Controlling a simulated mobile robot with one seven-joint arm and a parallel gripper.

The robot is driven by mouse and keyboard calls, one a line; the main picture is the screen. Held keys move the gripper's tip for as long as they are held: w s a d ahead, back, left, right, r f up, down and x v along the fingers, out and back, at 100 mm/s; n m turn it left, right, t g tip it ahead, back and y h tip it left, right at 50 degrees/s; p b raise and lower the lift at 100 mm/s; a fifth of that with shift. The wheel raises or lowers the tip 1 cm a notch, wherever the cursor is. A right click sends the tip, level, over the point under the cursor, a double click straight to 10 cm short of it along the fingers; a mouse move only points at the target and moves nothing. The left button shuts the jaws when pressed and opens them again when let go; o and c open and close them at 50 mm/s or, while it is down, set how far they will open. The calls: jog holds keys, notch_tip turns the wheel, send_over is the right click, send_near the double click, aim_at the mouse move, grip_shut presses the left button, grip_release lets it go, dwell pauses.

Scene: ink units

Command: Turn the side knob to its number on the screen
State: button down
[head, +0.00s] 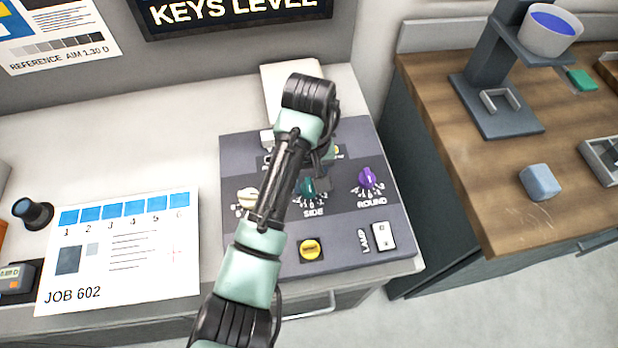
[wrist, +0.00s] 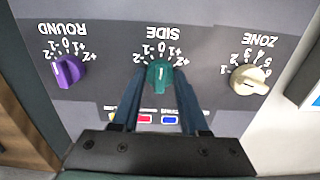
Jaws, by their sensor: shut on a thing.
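The green side knob (wrist: 160,74) sits in the middle of the dark panel, between the jaws of my gripper (wrist: 160,82). One finger is on each side of it, shut on it. A pale line shows on the knob, close to the 0 of its scale in the wrist view, which sees the panel upside down. In the head view the side knob (head: 308,188) shows just right of my arm, above its SIDE label. The screen (head: 235,12) is cut off at the top; only "KEYS LEVEL" shows, and no number for the side knob is in view.
The purple round knob (wrist: 69,71) and cream zone knob (wrist: 248,80) flank the side knob. A yellow button (head: 311,249) and a lamp switch (head: 384,236) lie on the panel's near part. A job card (head: 125,250) lies left; a wooden bench (head: 450,150) stands right.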

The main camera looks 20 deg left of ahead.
aim_at(309, 184)
jog(key=shift+r+m, duration=0.1)
jog(key=shift+m, duration=0.2)
jog(key=shift+m+p, duration=2)
jog(key=shift+m, duration=0.5)
jog(key=shift+c, duration=2.1)
grip_release()
notch_tip(309, 184, up, 13)
jog(key=p, duration=0.5)
jog(key=shift+p, duration=0.4)
